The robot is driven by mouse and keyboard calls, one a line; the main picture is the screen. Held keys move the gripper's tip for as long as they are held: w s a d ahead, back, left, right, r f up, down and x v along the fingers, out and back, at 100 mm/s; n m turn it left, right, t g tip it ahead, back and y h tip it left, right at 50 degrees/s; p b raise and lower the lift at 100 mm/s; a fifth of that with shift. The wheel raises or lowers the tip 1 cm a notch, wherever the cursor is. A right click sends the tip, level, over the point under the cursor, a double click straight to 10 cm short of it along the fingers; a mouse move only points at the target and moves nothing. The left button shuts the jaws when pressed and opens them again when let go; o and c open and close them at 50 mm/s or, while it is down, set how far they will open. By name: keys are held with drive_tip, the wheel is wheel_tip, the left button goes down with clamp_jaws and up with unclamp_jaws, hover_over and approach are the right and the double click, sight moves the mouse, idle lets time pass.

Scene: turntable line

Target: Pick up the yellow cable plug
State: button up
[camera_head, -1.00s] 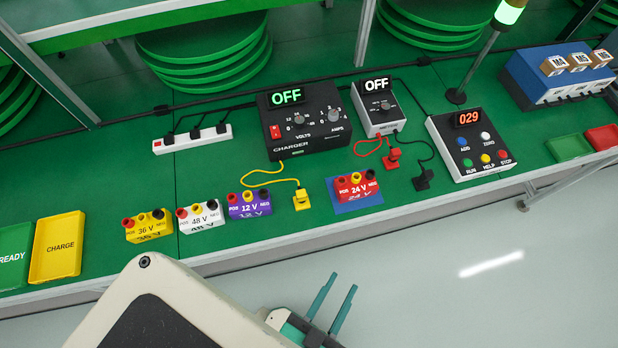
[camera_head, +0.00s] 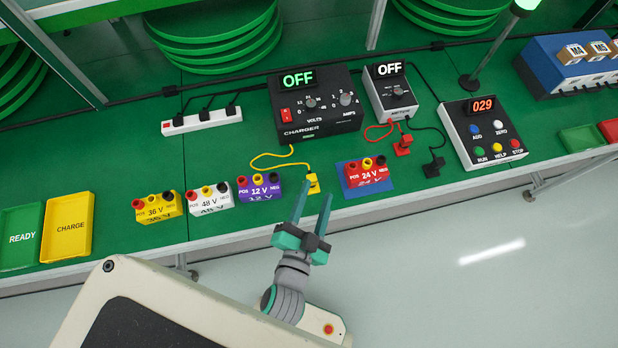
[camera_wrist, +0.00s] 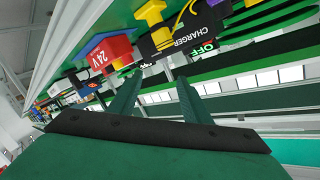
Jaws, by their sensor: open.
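The yellow cable plug (camera_head: 313,184) stands on the green bench top near its front edge, between the purple 12 V pack and the red 24 V pack. Its yellow cable (camera_head: 272,160) runs back to the charger (camera_head: 318,108), whose display reads OFF. In the wrist view a yellow plug-like block (camera_wrist: 151,12) shows near the top, by the charger lettering. My gripper (camera_head: 312,208) is open and empty. Its teal fingers point toward the bench, in front of the plug and apart from it. In the wrist view the fingers (camera_wrist: 155,92) are spread with nothing between them.
The purple 12 V pack (camera_head: 260,189) stands left of the plug, and the red 24 V pack (camera_head: 366,174) on a blue mat (camera_head: 346,188) stands right. A red plug (camera_head: 403,147) and a black plug (camera_head: 434,166) lie farther right. The floor in front is clear.

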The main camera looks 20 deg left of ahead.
drive_tip(key=w+a+r+y, duration=0.8)
drive_tip(key=w+a+r, duration=0.5)
drive_tip(key=a, duration=0.1)
drive_tip(key=s+a+r+n+g+y, duration=0.2)
drive_tip(key=a+r+n+g+y, duration=0.4)
drive_tip(key=a+r+n+g, duration=0.45)
drive_tip(key=n+g+h, duration=0.2)
drive_tip(key=g+h, duration=0.4)
drive_tip(key=h, duration=0.9)
hover_over(311, 177)
wheel_tip(311, 177, down, 18)
drive_tip(key=f, duration=0.4)
drive_tip(key=shift+s+d+f, duration=0.1)
drive_tip(key=shift+s+d, duration=0.15)
drive_tip(key=shift+d, duration=0.1)
drive_tip(key=shift+w+a+f, duration=0.15)
drive_tip(key=shift+f, duration=1.4)
drive_tip(key=shift+w+a+f, duration=0.1)
drive_tip(key=shift+a+f, duration=0.05)
drive_tip(key=shift+f, duration=1.4)
drive_tip(key=c, duration=1)
